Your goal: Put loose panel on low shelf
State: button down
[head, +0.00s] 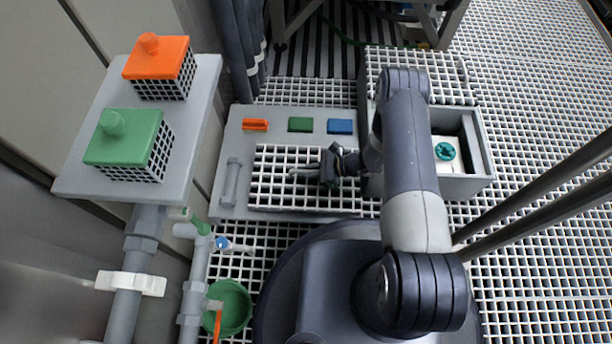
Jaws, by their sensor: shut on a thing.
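The loose panel appears to be the white grid panel (275,190) in the middle of the head view. It lies over or just above a low grey board (285,112), which may be the low shelf; I cannot tell whether the two touch. My gripper (318,174) is over the panel's right half, shut on what looks like a part of the panel near its middle. The jaws and wrist hide the grasped spot and part of the panel's right side.
Orange (255,124), green (300,124) and blue (340,127) pieces sit along the board's back. A grey handle (231,182) is at its left. An open grey bin (468,185) stands right. A raised shelf (80,178) with two caged vessels and pipes stand left.

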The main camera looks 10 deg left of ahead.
jog(key=shift+f+b, duration=0.4)
jog(key=shift+f, duration=0.9)
jog(key=shift+f, duration=0.2)
jog(key=c, duration=1.5)
grip_release()
jog(key=shift+o, duration=0.2)
jog(key=shift+r, duration=0.2)
jog(key=p+v, duration=0.2)
jog(key=v, duration=0.4)
jog(key=shift+d+r, duration=0.1)
jog(key=shift+r, duration=0.05)
jog(key=shift+d+r, duration=0.15)
jog(key=shift+d, duration=0.45)
